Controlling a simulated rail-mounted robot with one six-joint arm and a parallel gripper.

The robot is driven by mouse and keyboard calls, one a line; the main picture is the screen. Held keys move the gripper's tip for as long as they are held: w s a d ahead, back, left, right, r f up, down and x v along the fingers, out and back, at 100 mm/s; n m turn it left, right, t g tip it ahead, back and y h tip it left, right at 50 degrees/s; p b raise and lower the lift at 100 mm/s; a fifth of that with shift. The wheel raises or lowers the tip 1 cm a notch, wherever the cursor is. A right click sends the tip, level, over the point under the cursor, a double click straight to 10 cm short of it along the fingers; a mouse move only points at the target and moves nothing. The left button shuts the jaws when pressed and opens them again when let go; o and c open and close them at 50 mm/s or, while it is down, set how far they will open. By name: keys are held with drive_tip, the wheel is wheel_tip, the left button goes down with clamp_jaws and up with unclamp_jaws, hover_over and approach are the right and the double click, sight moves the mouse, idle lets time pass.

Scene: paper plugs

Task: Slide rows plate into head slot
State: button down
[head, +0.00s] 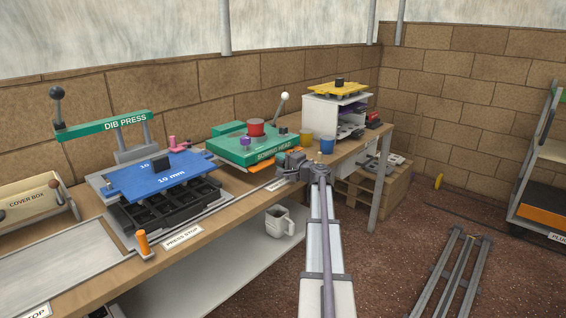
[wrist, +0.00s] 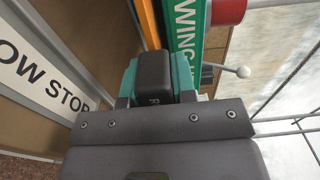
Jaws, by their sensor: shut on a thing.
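The sowing head (head: 262,146) is a green block with a red cap and a purple knob, standing on the bench. An orange plate edge (head: 270,184) shows low along its front, below the name label. In the wrist view the orange strip (wrist: 147,22) runs beside the green head (wrist: 185,35). My gripper (wrist: 156,82) has teal fingertips shut on a black handle (wrist: 153,70) marked with an R, likely the rows plate's. The handle sits at the near end of the orange strip. How deep the plate sits in the slot is hidden.
A blue plate (head: 163,178) lies over the black tray under the dib press (head: 108,124). A white rack (head: 321,111) with a yellow plate (head: 337,89) on top stands behind my gripper. Blue and orange cups (head: 327,145) stand close by.

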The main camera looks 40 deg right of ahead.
drive_tip(key=shift+w, duration=0.75)
drive_tip(key=c, duration=0.8)
unclamp_jaws()
drive_tip(key=shift+c, duration=0.2)
drive_tip(key=shift+s, duration=0.1)
drive_tip(key=shift+s, duration=2.7)
